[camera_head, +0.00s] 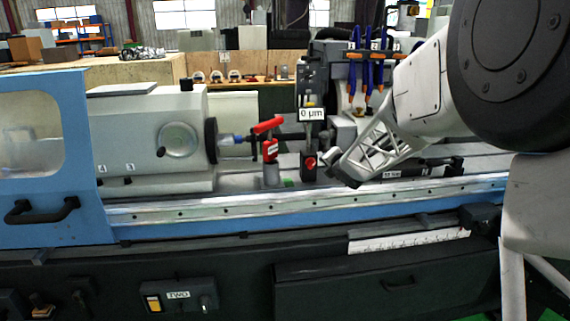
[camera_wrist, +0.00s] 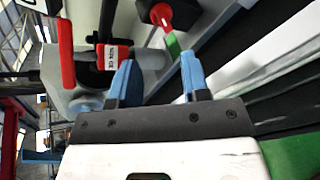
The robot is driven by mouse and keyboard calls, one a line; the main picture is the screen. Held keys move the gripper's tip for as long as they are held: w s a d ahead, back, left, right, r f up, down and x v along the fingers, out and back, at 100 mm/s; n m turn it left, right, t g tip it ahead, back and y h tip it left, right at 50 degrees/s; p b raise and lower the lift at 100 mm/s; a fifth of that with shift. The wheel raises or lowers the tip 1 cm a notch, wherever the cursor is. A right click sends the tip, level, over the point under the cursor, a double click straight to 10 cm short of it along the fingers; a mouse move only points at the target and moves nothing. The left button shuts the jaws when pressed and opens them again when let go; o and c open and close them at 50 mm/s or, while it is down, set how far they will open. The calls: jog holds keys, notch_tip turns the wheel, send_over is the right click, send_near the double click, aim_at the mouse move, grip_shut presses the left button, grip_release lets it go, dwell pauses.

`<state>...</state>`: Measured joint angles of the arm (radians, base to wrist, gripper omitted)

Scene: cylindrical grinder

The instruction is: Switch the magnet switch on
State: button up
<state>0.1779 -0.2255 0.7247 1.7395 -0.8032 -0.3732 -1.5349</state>
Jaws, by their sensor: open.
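A red knob (camera_head: 310,162) sits on the front of a dark upright block (camera_head: 308,145) under a "0 µm" display (camera_head: 311,114); it looks like the magnet switch. In the wrist view a red knob (camera_wrist: 161,15) on a dark part shows at the top, above a green piece (camera_wrist: 173,44). My gripper (camera_head: 341,172) is just right of the block in the head view. In the wrist view my gripper (camera_wrist: 157,75) is open, with two blue fingertips apart and nothing between them. The knob lies ahead of the fingertips, apart from them. Its switch position is too small to tell.
A red-handled lever device (camera_head: 268,126) stands left of the block, close to the left fingertip in the wrist view (camera_wrist: 67,55). The grey headstock (camera_head: 150,135) is farther left. A rail (camera_head: 300,198) runs along the front. Blue-handled tools (camera_head: 370,75) hang behind.

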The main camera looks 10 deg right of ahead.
aim_at(314, 164)
jog(key=w+f+n+y, duration=0.1)
jog(key=w+n, duration=0.1)
jog(key=w+f+n+y, duration=0.1)
jog(key=w+f+n, duration=0.1)
jog(key=shift+f+n, duration=0.3)
jog(key=shift+w, duration=0.15)
jog(key=shift+x, duration=3.8)
jog(key=shift+a+r, duration=0.1)
jog(key=shift+r, duration=0.05)
jog(key=shift+c, duration=0.4)
grip_shut()
